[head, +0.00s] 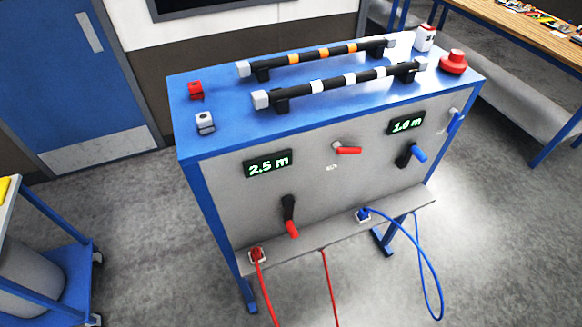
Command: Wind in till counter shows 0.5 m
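A blue-framed winding bench (330,215) with a grey front stands in the middle of the head view. Its left counter (268,164) reads 2.5 m and its right counter (406,123) reads 1.0 m. A red-handled crank (290,217) sits below the left counter, its handle pointing down. A blue-handled crank (413,155) sits below the right counter. A red lever (347,149) is between the counters. A red cable (262,285) and a blue cable (425,260) hang from the lower ledge. Neither of my grippers shows.
Two banded black bars (345,84) lie across the bench top, with a red mushroom button (453,61) at its right. A blue cart (60,280) stands at the left, a wooden-topped table (530,35) at the back right. Grey floor is open around the bench.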

